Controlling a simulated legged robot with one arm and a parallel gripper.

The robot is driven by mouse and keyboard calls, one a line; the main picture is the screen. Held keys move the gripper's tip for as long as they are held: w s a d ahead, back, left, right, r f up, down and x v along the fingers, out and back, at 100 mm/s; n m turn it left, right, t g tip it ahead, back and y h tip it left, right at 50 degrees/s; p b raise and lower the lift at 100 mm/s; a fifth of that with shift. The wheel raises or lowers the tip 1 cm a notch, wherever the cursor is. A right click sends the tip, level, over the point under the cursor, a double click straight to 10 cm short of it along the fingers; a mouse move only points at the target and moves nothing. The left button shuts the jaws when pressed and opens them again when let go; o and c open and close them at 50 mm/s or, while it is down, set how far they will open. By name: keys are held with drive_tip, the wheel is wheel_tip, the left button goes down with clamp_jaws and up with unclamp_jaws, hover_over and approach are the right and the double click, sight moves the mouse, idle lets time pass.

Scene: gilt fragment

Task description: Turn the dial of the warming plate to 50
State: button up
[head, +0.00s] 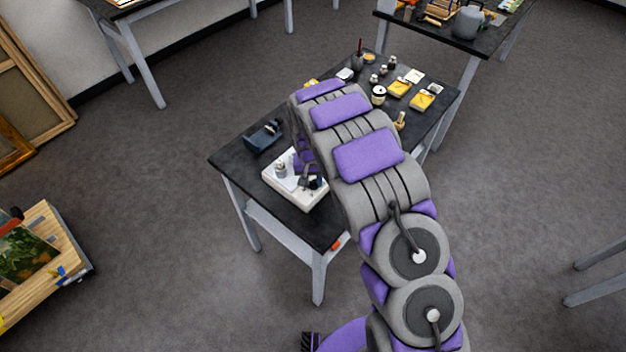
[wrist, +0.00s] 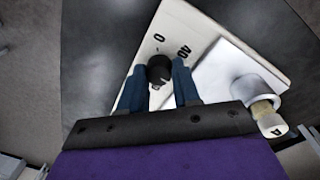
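The warming plate is a white box on the dark table; in the head view its body (head: 313,196) shows below my gripper (head: 304,172), which is small and partly hidden by my arm. In the wrist view the plate's white panel (wrist: 196,22) carries black marks, including a "0" and a "40". Its round black dial (wrist: 159,70) sits between the two blue fingers of my gripper (wrist: 160,76). The fingers lie close against the dial's two sides and appear shut on it. I cannot make out the dial's pointer.
A jar (wrist: 262,106) with a tag marked "A" stands on the plate's pale top. A dark blue object (head: 263,135) lies on the table left of the plate. Yellow boxes (head: 398,88) and small jars crowd the table's far end.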

drive_tip(key=shift+o, duration=1.4)
drive_tip(key=shift+w+a, duration=0.1)
drive_tip(key=shift+w, duration=0.05)
drive_tip(key=shift+o, duration=0.8)
wheel_tip(320, 180, up, 17)
drive_tip(key=a+p, duration=0.1)
drive_tip(key=shift+r, duration=0.1)
drive_tip(key=shift+d, duration=0.1)
